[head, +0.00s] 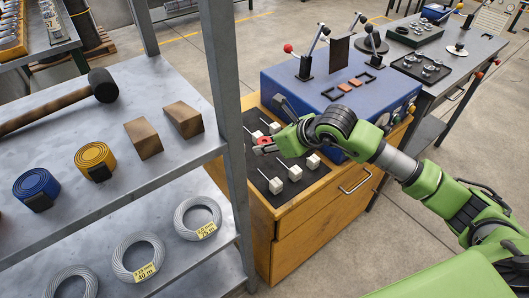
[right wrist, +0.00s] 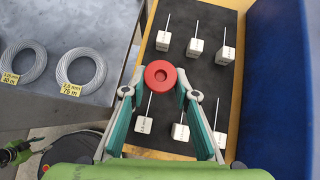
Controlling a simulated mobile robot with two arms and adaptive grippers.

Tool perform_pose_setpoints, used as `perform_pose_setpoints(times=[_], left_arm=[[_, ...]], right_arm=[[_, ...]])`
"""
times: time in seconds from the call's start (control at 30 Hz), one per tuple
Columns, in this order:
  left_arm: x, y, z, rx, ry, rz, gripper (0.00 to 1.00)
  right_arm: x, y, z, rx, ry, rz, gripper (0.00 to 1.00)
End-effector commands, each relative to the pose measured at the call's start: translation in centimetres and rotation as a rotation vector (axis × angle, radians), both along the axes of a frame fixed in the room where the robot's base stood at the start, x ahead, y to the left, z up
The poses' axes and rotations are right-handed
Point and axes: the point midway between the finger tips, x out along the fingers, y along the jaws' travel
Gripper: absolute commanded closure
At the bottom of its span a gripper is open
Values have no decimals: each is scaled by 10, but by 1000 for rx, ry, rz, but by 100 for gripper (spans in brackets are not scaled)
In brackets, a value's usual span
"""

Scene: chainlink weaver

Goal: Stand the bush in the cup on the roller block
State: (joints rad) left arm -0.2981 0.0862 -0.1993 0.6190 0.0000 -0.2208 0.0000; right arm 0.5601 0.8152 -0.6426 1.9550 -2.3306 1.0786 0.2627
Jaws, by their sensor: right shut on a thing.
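My right gripper (right wrist: 161,92) is shut on the red bush (right wrist: 160,75), a round piece with a hollow in its middle. In the head view the bush (head: 264,146) shows at the fingertips, above the black mat (head: 257,165) on the wooden cabinet. From the right wrist it appears among white blocks with thin pins; whether it touches any of them I cannot tell. I cannot make out for certain the cup or the roller block. My left gripper is not in view.
White pin blocks (right wrist: 195,49) stand in rows on the mat. A blue machine (head: 310,88) with levers rises just behind it. A grey shelf unit (head: 230,100) with wire coils (head: 198,217), tape rolls and a mallet (head: 102,85) stands close on the left.

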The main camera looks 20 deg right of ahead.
Motion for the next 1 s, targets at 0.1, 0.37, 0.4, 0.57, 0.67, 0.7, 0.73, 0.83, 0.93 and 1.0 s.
perform_pose_setpoints(times=[0.1,0.37,0.4,0.57,0.67,0.7,0.73,0.83,0.93,1.0], left_arm=[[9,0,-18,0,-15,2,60],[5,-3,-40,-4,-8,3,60],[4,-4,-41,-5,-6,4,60],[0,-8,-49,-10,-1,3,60],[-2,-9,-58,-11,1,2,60],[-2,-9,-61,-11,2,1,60],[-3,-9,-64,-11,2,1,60],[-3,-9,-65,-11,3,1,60],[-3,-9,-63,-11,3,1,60],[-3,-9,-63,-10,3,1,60]], right_arm=[[26,-4,-26,1,2,-2,94],[53,-9,-57,2,1,-1,94],[55,-9,-58,1,-1,1,94],[62,-11,-67,1,-1,-1,94],[64,-11,-83,0,2,0,94],[63,-11,-90,0,2,0,94],[63,-11,-94,0,2,0,94],[64,-11,-98,1,-1,1,94],[64,-11,-96,1,-1,1,94],[64,-11,-96,1,-1,1,94]])
